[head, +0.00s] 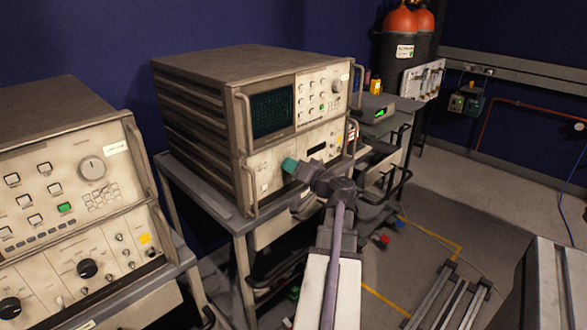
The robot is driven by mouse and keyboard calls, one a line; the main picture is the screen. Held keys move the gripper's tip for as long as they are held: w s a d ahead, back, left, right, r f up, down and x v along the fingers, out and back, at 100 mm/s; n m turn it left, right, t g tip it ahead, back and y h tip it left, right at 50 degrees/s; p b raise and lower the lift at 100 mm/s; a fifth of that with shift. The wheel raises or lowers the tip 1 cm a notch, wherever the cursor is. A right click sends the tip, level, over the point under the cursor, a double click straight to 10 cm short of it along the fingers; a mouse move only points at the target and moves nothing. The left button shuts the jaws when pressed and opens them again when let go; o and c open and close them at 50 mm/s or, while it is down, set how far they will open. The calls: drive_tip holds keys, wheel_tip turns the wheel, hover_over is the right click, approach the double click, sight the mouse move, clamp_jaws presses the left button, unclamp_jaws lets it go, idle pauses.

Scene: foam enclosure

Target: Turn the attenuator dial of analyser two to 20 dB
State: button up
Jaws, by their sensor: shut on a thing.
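The middle analyser (281,137) stands on a grey bench, with a dark screen and buttons above and a cream lower panel. I cannot read a number on it. My gripper (289,165), with a teal end, reaches the middle of this lower panel from the front right. It is shut at the panel face, and what it holds is hidden behind it. The dial's pointer and its dB marks cannot be seen. A second analyser (58,205) stands at the left, with a large pale dial (92,168) and black knobs.
Metal handles (246,150) stand out along the analyser's front edges. A small instrument (373,108) with a green display sits behind to the right. Orange-topped cylinders (400,22) stand at the back. Metal rails (450,300) lie at lower right.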

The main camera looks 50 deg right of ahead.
drive_tip(key=shift+m, duration=3.6)
drive_tip(key=o, duration=0.9)
drive_tip(key=s, duration=0.3)
drive_tip(key=s+a, duration=0.1)
drive_tip(key=s, duration=0.6)
drive_tip(key=shift+s+a, duration=0.35)
